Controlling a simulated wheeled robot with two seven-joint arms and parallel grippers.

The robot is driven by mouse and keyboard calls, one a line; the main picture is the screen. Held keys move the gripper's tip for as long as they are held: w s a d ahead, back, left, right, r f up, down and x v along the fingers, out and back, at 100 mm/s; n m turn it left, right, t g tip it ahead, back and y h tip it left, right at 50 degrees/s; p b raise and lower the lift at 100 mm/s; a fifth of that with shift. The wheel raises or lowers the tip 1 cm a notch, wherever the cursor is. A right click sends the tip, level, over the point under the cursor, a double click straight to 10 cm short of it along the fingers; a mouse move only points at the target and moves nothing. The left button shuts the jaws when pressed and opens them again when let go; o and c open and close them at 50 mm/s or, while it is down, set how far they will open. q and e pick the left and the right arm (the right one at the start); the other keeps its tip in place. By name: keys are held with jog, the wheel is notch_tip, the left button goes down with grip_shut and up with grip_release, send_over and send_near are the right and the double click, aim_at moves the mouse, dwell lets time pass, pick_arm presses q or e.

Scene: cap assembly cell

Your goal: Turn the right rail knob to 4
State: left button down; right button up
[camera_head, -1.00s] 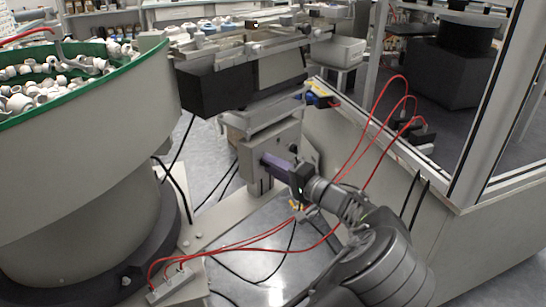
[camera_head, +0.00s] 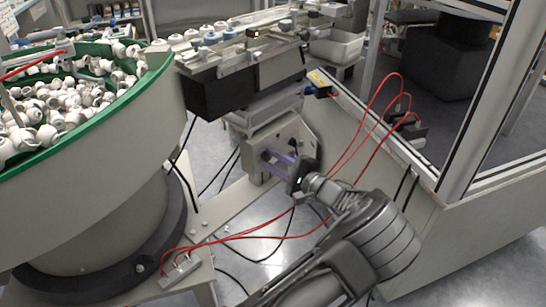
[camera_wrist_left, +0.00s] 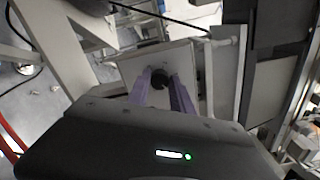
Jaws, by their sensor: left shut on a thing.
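My left gripper (camera_head: 267,156) has purple fingers and reaches from the lower right to the grey plate (camera_head: 306,135) under the rail. In the left wrist view, a dark round knob (camera_wrist_left: 159,80) sits between the fingertips (camera_wrist_left: 161,74), against the plate. The gripper is shut on this knob, which the fingers partly cover. A second dark spot, perhaps another knob (camera_head: 294,142), shows on the plate beside the fingers. No number or pointer can be read. My right gripper is not in view.
A feeder bowl (camera_head: 150,85) with a green rim and white caps stands at the left. The rail assembly (camera_head: 240,45) is above the plate. Red cables (camera_head: 365,140) loop close to my arm on the right. A glazed enclosure (camera_head: 480,100) stands at the right.

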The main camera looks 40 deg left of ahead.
pick_arm(q)
jog(key=shift+f, duration=0.1)
jog(key=c, duration=1.1)
grip_release()
jog(key=d, duration=0.5)
jog(key=s+d, duration=0.1)
jog(key=d, duration=0.1)
jog(key=shift+d, duration=0.4)
